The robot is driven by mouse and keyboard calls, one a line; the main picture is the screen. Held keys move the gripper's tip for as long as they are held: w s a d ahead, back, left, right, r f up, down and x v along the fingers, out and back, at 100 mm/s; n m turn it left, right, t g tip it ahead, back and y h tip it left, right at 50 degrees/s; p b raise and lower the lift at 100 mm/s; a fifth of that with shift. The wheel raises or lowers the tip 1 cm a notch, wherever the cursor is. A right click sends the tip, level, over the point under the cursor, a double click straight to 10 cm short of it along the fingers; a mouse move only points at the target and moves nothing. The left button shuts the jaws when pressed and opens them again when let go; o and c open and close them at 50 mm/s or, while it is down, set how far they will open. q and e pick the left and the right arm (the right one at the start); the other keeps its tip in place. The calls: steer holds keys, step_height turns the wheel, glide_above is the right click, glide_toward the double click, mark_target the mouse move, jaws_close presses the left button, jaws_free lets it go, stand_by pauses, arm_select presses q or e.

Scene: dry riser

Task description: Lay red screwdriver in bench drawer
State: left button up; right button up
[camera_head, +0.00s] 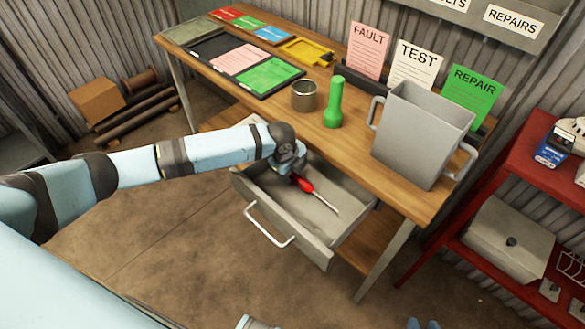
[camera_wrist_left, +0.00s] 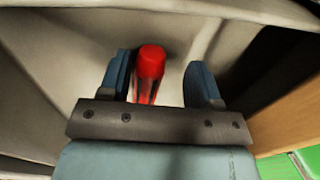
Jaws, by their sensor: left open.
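The red screwdriver (camera_head: 304,185) lies in the open bench drawer (camera_head: 290,238), its thin shaft pointing toward the lower right. My left gripper (camera_head: 297,172) is down at the drawer, by the handle end. In the left wrist view the red handle (camera_wrist_left: 148,75) shows between the two open blue fingers (camera_wrist_left: 160,80), closer to the left finger, with a gap to the right one. The fingers are not closed on it. Two blue fingertips of my right gripper (camera_head: 423,324) just show at the bottom edge, apart, with nothing seen between them.
The workbench (camera_head: 352,165) above the drawer carries a green flashlight (camera_head: 334,104), a metal cup (camera_head: 304,96), a grey two-handled bin (camera_head: 415,135) and coloured cards. A red shelf (camera_head: 520,165) stands at right. The floor in front of the drawer is clear.

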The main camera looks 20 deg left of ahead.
arm_select(q)
steer(key=p+v, duration=0.1)
steer(key=v, duration=1.2)
steer(key=shift+r, duration=0.3)
steer(key=shift+s+a, duration=0.1)
steer(key=shift+s, duration=0.1)
